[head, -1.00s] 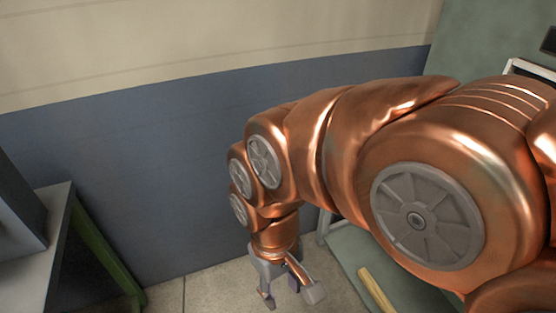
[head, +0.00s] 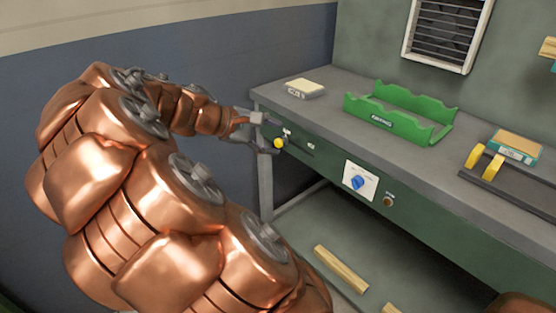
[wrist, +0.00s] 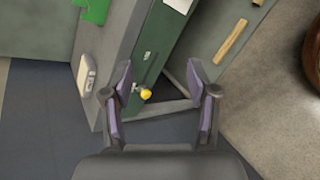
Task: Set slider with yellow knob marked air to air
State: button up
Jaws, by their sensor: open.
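The yellow knob (head: 278,143) sits on a slider on the green front panel of the workbench, near its left end. Small white labels are beside it, too small to read. The slider's dark slot (head: 298,148) runs to the right of the knob. My gripper (head: 262,132) is open just left of the knob in the head view. In the wrist view the knob (wrist: 146,94) shows between the spread fingers of my gripper (wrist: 164,80), nearer the left finger. The fingers do not appear to be closed on it.
A white panel with a blue rotary knob (head: 357,182) and a small reddish button (head: 387,201) are farther right on the bench front. A green rack (head: 400,118), a small box (head: 304,88) and another box (head: 515,145) stand on top. Wood pieces (head: 341,268) lie below.

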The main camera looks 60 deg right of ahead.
jog(key=w+d+f+n+g+h+b, duration=0.1)
jog(key=w+d+f+n+h+b, duration=0.3)
jog(key=w+d+f+b, duration=0.45)
jog(key=n+t+h+b, duration=0.2)
jog(key=n+h+b, duration=0.1)
jog(key=n+b, duration=0.35)
send_near(277, 144)
jog(key=d, duration=0.3)
jog(key=shift+s+b+x, duration=0.2)
jog(key=shift+b+x, duration=1)
jog(key=shift+x, duration=2.75)
jog(key=shift+c, duration=0.3)
grip_shut()
jog(key=shift+g, duration=0.3)
